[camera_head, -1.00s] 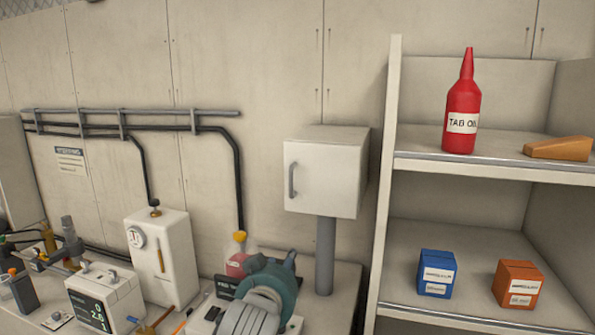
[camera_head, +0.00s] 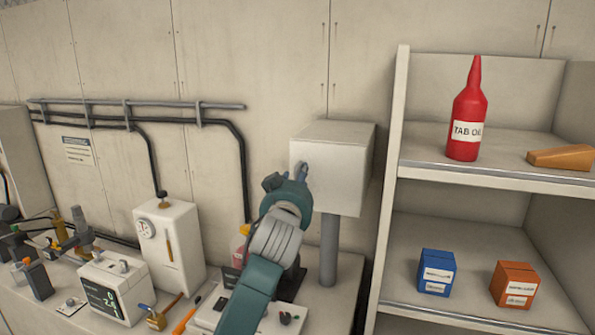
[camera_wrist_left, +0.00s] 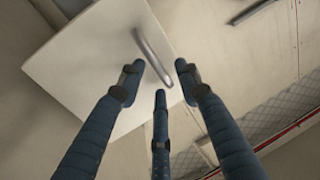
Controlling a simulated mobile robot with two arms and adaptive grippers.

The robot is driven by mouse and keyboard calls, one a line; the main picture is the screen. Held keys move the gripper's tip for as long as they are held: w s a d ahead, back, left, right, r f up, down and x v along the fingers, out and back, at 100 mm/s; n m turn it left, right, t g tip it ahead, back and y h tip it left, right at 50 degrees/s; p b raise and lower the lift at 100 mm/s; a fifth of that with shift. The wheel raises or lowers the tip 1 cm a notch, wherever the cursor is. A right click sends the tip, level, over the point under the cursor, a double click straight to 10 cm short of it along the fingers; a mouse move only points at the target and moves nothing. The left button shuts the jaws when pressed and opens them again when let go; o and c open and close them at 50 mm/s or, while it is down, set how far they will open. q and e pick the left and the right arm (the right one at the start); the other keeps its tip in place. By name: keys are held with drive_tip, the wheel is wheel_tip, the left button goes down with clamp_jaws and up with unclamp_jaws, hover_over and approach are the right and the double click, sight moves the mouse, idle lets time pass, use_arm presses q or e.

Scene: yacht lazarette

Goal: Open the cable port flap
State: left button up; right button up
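The pale flap (camera_head: 338,192) is the front face of a box on a grey post. It looks shut. In the left wrist view, the flap (camera_wrist_left: 85,65) is tilted, with a grey bar handle (camera_wrist_left: 150,50) near its edge. My left gripper (camera_head: 301,174) is in front of the flap's left side and hides most of the handle in the head view. In the left wrist view, its three dark blue fingers (camera_wrist_left: 159,80) are spread apart, with the handle's lower end between the fingertips. I cannot tell whether they touch it. My right gripper is not in view.
Right of the box stands a shelf (camera_head: 470,176) with a red oil bottle (camera_head: 466,115), an orange wedge and two small boxes. On the bench left are a white gauge unit (camera_head: 168,245), a display unit (camera_head: 115,287) and fittings. Black pipes run along the wall.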

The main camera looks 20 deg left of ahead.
use_arm(q)
drive_tip(key=shift+w, duration=0.45)
drive_tip(key=shift+a, duration=0.1)
clamp_jaws()
drive_tip(key=shift+s, duration=0.1)
